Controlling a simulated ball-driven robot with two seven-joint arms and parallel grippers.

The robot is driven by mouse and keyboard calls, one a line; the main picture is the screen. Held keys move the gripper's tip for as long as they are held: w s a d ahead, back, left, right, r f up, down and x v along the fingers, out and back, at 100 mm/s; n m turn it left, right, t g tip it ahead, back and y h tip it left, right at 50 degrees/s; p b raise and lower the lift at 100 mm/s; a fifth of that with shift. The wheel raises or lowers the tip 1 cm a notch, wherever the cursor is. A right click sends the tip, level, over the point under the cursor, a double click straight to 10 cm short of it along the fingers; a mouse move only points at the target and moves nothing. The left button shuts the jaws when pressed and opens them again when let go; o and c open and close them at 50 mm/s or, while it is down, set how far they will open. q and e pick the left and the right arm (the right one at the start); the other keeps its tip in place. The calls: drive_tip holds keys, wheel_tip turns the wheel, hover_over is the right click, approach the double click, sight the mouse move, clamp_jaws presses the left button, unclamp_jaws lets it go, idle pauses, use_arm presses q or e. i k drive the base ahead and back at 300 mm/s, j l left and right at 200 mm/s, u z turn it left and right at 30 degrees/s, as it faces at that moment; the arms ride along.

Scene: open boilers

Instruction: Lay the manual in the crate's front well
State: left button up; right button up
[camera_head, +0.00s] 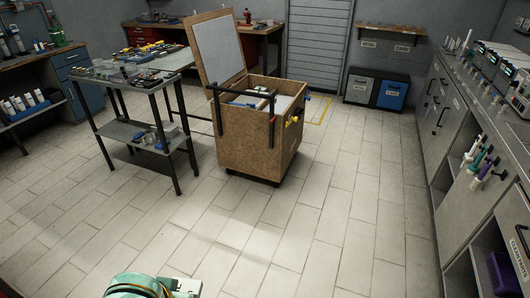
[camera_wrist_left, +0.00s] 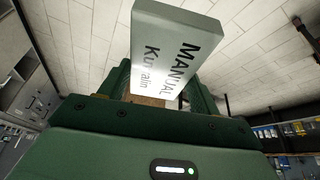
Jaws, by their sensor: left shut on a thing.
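The manual (camera_wrist_left: 175,50) is a pale grey-white block-like booklet with dark printed letters reading MANUAL. My left gripper (camera_wrist_left: 160,92), with dark green fingers, is shut on the manual and holds it up above the floor. The crate (camera_head: 243,145) is a brown wooden box standing on the floor in the middle of the head view, its lid (camera_head: 218,48) raised at the back. Pale dividers and some small items show inside it. The front wall and a dark bar hide much of the inside, so I cannot make out the front well. My right gripper is not in view.
A grey two-tier table (camera_head: 150,82) with tools stands left of the crate. A long grey cabinet row (camera_head: 445,140) runs along the right wall. Grey and blue bins (camera_head: 392,95) stand at the back. The tiled floor before the crate is clear.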

sight(279, 110)
drive_tip(key=i+u, duration=0.35)
drive_tip(key=i, duration=1.55)
drive_tip(key=i+j+z, duration=0.25)
drive_tip(key=i+z, duration=0.25)
drive_tip(key=i, duration=0.25)
drive_tip(key=i+j+z, duration=0.5)
drive_tip(key=i, duration=0.25)
drive_tip(key=i+j+z, duration=0.45)
drive_tip(key=i+j, duration=0.15)
drive_tip(key=j, duration=0.25)
